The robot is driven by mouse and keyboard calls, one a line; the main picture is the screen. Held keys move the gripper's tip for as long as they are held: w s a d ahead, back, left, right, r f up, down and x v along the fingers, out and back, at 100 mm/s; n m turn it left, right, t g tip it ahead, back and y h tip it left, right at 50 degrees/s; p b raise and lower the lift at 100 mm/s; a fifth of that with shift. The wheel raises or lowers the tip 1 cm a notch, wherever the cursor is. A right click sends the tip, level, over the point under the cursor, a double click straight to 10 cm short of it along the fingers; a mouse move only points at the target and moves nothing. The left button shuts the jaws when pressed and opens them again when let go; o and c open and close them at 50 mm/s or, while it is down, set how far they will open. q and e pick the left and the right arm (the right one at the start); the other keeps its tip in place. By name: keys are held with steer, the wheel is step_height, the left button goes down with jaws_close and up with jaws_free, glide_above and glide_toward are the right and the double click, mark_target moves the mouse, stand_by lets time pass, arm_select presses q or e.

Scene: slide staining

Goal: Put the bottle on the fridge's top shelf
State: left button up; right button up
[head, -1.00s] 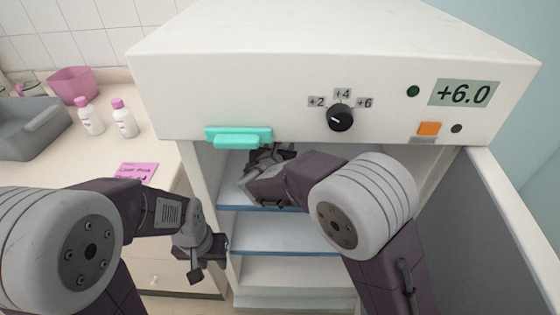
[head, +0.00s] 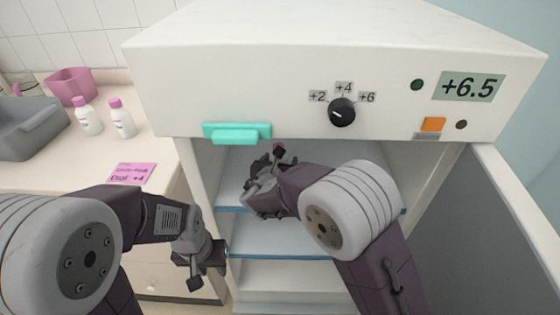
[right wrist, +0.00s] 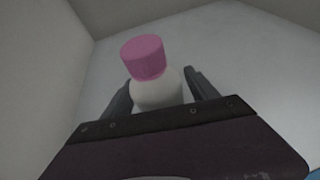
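The bottle, white with a pink cap (right wrist: 144,58), stands between my right gripper's fingers in the right wrist view; its base is hidden. My right gripper (head: 266,167) is in the top compartment. Its fingers (right wrist: 162,88) are spread around the bottle, with a visible gap on the right side. My left gripper (head: 204,264) is open and empty outside the fridge's left side wall.
The fridge door (head: 500,220) stands open at the right. A lower blue-edged shelf (head: 270,240) is empty.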

steer(key=shift+r, duration=0.1)
steer(key=shift+s+a+r, duration=0.1)
steer(key=shift+s, duration=0.05)
steer(key=p+v, duration=0.2)
steer(key=v, duration=0.9)
steer(key=shift+s+r, duration=0.1)
steer(key=shift+s, duration=0.2)
